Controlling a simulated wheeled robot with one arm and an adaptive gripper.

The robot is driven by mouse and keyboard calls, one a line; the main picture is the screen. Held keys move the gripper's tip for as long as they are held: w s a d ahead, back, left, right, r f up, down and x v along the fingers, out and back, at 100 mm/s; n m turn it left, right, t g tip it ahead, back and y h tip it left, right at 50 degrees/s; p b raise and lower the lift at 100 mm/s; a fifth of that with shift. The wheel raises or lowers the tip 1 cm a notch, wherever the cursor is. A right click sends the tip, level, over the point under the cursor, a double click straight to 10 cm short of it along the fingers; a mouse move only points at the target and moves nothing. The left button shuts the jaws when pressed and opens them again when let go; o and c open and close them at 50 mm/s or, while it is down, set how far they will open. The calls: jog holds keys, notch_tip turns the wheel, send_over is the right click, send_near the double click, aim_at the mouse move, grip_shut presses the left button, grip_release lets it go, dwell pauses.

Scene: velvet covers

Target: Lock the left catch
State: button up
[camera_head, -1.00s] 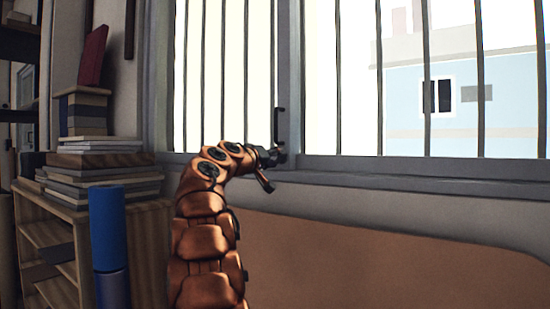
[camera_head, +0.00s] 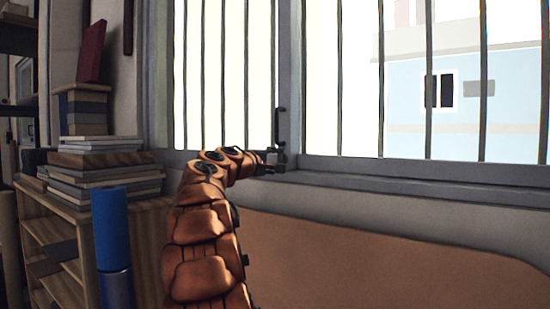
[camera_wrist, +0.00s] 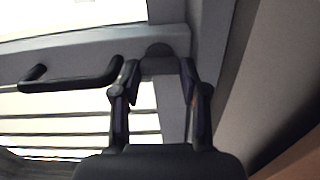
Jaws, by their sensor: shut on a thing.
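The left catch (camera_wrist: 160,62) shows in the wrist view as a grey tab with a rounded dark end, on the window frame. My gripper (camera_wrist: 158,72) has one finger on each side of this tab and is shut on it. In the head view my gripper (camera_head: 277,161) is at the lower part of the window's middle upright, just below the black handle. The catch is too small and covered there to make out. The black handle (camera_wrist: 75,78) lies left of my fingers in the wrist view and also shows in the head view (camera_head: 277,127).
The barred window (camera_head: 330,80) spans the back, with a grey sill (camera_head: 400,182) below. A brown rounded panel (camera_head: 380,260) stands under the sill. At left are a wooden shelf (camera_head: 60,245) with stacked books (camera_head: 105,170) and a blue cylinder (camera_head: 108,230).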

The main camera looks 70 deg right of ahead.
jog(key=shift+n, duration=0.4)
jog(key=o, duration=1.1)
jog(key=shift+o, duration=0.2)
jog(key=v, duration=0.8)
jog(key=shift+f, duration=0.1)
